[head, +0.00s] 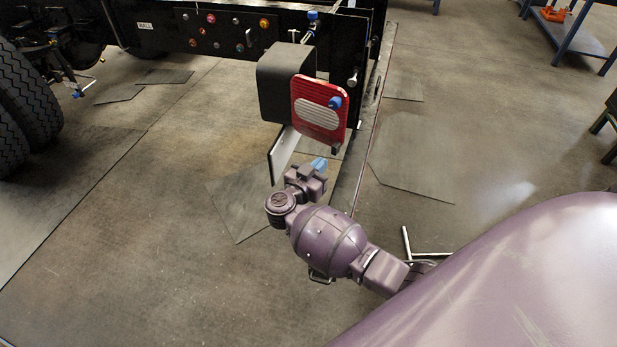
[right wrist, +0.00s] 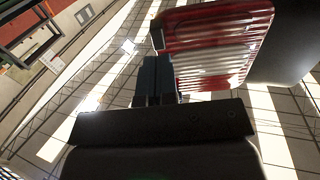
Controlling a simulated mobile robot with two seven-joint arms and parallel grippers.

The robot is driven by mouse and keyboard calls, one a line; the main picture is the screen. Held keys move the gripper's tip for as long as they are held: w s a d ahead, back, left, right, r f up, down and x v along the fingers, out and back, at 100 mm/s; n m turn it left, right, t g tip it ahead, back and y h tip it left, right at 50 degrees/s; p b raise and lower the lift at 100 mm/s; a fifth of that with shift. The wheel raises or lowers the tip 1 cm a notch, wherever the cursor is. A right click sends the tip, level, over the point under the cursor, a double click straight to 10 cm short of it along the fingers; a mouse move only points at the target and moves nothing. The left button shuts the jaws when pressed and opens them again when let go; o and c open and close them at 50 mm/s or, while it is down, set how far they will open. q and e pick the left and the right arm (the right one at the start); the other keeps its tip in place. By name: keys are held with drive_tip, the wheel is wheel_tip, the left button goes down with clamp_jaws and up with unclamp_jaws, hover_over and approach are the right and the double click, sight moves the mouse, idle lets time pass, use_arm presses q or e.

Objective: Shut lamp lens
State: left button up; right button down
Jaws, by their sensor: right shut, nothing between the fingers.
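The red lamp lens (head: 320,88) with a pale oval centre stands upright at the rear end of the black chassis. A blue knob (head: 335,102) sits near its right edge. The black lamp housing (head: 280,80) is behind it to the left, and the lens stands at an angle to it. My right gripper (head: 319,164) is below the lens, its blue fingertips shut and empty, apart from the lens in this view. In the right wrist view, the fingers (right wrist: 157,78) are together just left of the ribbed lens (right wrist: 222,45); contact cannot be told. My left gripper is not in view.
The chassis beam (head: 225,32) with several coloured fittings runs across the top. A white-faced plate (head: 284,154) hangs below the housing, close to my right gripper. Tyres (head: 25,100) stand at the left. The floor at the right is mostly clear.

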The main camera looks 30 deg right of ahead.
sight(332, 151)
drive_tip(key=x, duration=0.3)
drive_tip(key=shift+d, duration=0.15)
drive_tip(key=shift+w+d, duration=0.2)
drive_tip(key=shift+d, duration=0.2)
drive_tip(key=shift+r, duration=0.1)
